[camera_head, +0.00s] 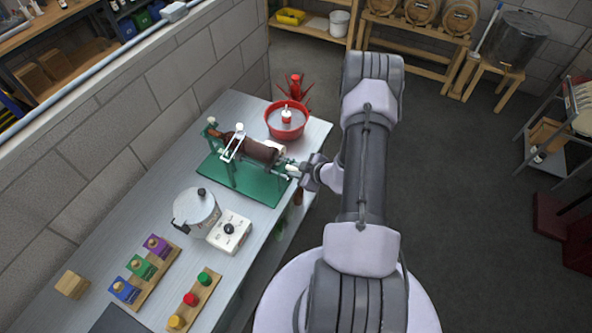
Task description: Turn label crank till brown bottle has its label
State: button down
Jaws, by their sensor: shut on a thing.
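The brown bottle (259,151) lies on its side in the labelling machine, which has a green base (240,184). A white frame (232,148) crosses over the bottle near its neck end. A pale patch shows by the bottle's right end; I cannot tell whether it is a label. My gripper (292,171) is at the machine's right end, shut on the label crank. The gripper hides most of the crank, so its angle is unclear.
A red tub (271,121) stands just behind the machine. A metal pot (196,210) and a white box with a black knob (229,232) stand in front. Coloured blocks on wooden strips lie nearer. A block wall borders the bench's left; open floor lies right.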

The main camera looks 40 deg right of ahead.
jog(key=c, duration=1.3)
grip_release()
jog(key=shift+c, duration=0.2)
jog(key=v, duration=1.7)
jog(key=shift+s, duration=0.2)
